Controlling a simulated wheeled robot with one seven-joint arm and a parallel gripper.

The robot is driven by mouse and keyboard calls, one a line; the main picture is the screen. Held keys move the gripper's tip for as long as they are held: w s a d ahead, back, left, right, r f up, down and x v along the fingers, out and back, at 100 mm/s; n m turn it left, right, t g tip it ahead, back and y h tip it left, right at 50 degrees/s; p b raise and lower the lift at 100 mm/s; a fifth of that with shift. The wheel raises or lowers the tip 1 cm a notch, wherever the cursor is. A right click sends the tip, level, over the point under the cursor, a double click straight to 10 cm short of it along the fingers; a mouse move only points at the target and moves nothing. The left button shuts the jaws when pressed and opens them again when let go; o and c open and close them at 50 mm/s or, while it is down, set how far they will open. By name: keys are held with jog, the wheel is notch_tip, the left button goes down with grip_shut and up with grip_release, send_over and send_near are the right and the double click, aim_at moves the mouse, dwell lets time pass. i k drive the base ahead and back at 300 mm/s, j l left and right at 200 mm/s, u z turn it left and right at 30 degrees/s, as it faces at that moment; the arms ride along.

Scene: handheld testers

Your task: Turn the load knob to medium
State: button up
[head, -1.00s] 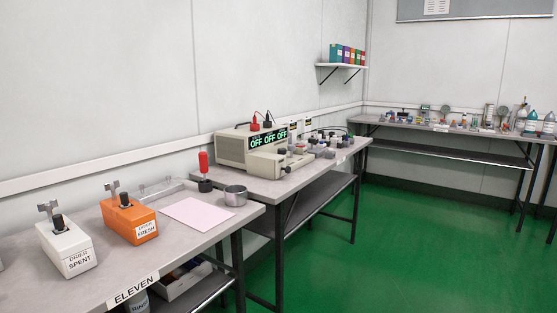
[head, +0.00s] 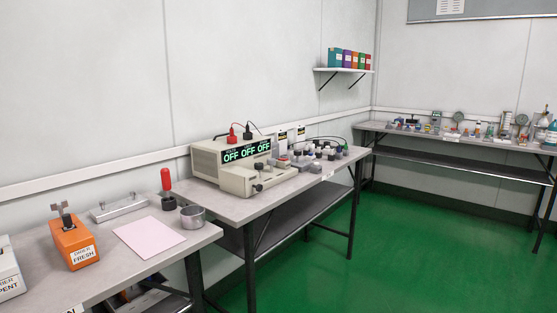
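A beige bench instrument (head: 207,160) stands on the middle table, its green display (head: 247,151) reading OFF OFF OFF. A low beige unit (head: 236,182) sits at its front, with a dark knob (head: 258,188) on its front face and another dark knob-like part (head: 259,167) on top. I cannot read any label by them, so I cannot tell which is the load knob or where it points. Red and black plugs (head: 247,132) with leads are on top of the instrument. My gripper is not in view.
The near left table holds an orange box (head: 74,243) marked FRESH, a pink sheet (head: 149,236), a metal cup (head: 192,217) and a red-handled tool (head: 167,188). Several small items crowd right of the instrument. A far table (head: 450,139) stands at the back right. The green floor (head: 400,240) is clear.

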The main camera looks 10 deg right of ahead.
aim_at(298, 153)
jog(key=i+l+u, duration=0.15)
jog(key=i+l, duration=0.2)
jog(key=i+l+u, duration=0.15)
jog(key=i+l, duration=0.2)
jog(key=i+l+u, duration=0.2)
jog(key=i+l, duration=0.15)
jog(key=l, duration=0.2)
